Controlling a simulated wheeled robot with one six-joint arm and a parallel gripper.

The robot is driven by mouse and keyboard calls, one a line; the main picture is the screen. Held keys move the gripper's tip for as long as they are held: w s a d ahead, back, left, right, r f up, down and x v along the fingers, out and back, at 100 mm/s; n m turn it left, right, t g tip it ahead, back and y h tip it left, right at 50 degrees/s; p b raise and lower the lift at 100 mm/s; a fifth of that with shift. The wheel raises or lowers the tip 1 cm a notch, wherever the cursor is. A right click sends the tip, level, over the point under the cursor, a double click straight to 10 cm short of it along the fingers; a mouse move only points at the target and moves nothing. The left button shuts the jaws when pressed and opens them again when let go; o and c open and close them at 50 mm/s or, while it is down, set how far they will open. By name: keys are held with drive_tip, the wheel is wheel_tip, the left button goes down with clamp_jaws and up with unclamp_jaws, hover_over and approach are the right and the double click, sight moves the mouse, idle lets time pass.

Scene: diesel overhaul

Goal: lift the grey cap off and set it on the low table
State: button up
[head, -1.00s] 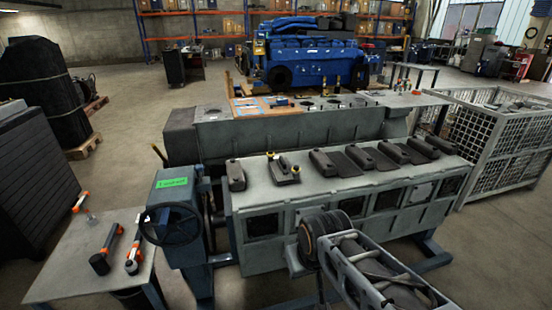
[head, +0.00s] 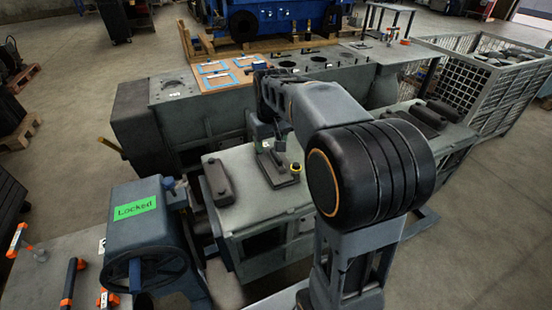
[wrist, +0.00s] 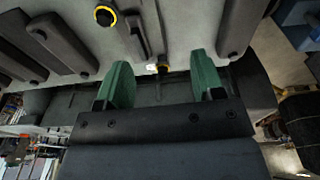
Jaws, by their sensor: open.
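My gripper (head: 268,142) is above the block by this cap. In the wrist view my gripper (wrist: 160,84) has its two green fingers wide apart with nothing held between them. I cannot tell whether the fingers touch anything. A grey table (head: 35,285) with orange-ended tools is at the lower left; its near part is cut off.
A plain dark grey cap (head: 220,184) lies left of the studded one. More caps (head: 425,118) lie to the right, partly behind my arm. A blue-grey box with a green "Locked" label (head: 135,208) and handwheel stands between table and block. A mesh crate (head: 488,95) is at right.

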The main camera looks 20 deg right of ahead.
drive_tip(key=w+d+f+g+p, duration=0.1)
drive_tip(key=w+d+f, duration=0.1)
drive_tip(key=w+d, duration=0.5)
hover_over(276, 154)
drive_tip(key=f, duration=0.7)
drive_tip(key=shift+s+a+f+p, duration=0.2)
drive_tip(key=shift+f+p, duration=0.1)
drive_tip(key=shift+p, duration=0.1)
drive_tip(key=shift+d+f+p, duration=0.2)
drive_tip(key=shift+f+p, duration=0.45)
drive_tip(key=shift+f, duration=2.45)
drive_tip(key=shift+c, duration=0.3)
drive_tip(key=c, duration=1.1)
drive_tip(key=shift+w+r, duration=0.1)
drive_tip(key=shift+w, duration=0.05)
